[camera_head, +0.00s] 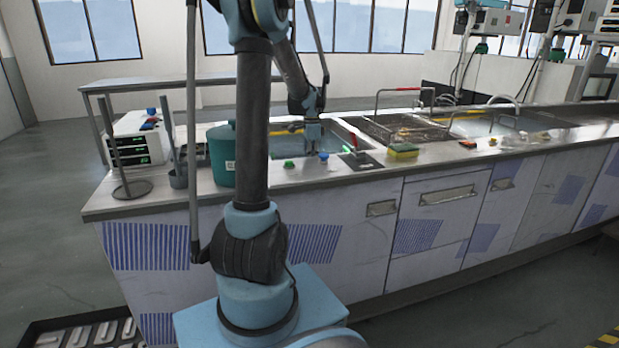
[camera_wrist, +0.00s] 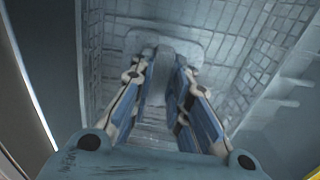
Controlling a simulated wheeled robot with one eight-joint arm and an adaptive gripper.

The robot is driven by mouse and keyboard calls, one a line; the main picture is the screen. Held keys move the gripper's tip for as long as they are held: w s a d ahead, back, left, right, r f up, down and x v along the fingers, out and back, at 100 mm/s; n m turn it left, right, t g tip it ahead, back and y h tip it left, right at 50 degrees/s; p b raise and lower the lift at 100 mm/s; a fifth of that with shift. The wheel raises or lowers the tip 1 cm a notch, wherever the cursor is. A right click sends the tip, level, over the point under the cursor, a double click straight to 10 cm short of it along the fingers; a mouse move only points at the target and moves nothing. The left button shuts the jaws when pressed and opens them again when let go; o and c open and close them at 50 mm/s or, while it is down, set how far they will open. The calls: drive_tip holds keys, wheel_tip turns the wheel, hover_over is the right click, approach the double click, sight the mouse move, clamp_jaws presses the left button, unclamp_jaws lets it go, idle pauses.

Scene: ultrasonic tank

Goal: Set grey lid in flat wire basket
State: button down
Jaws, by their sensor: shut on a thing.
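My gripper (camera_head: 313,140) reaches down at the left tank, behind the front rim of the counter. In the wrist view my gripper (camera_wrist: 167,75) has its two blue-padded fingers closed on a grey lid (camera_wrist: 160,42), a pale, rounded plate that shows between and beyond the fingertips. Wire mesh (camera_wrist: 235,35) lies beyond and beside the lid; I cannot tell whether the lid touches it. In the head view a wire basket (camera_head: 408,133) with red-gripped handles sits right of my gripper. The lid is hidden there.
A yellow-green sponge (camera_head: 403,151), a green knob (camera_head: 289,164) and a blue knob (camera_head: 323,156) lie along the counter front. A green canister (camera_head: 222,155) and a control box (camera_head: 138,140) stand at the left. A second tank (camera_head: 480,125) is further right.

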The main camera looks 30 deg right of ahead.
drive_tip(key=shift+s+d+f, duration=0.1)
drive_tip(key=shift+d+f, duration=0.05)
drive_tip(key=shift+f, duration=3.05)
drive_tip(key=c, duration=1.5)
unclamp_jaws()
wheel_tip(320, 180, up, 12)
drive_tip(key=shift+r, duration=0.1)
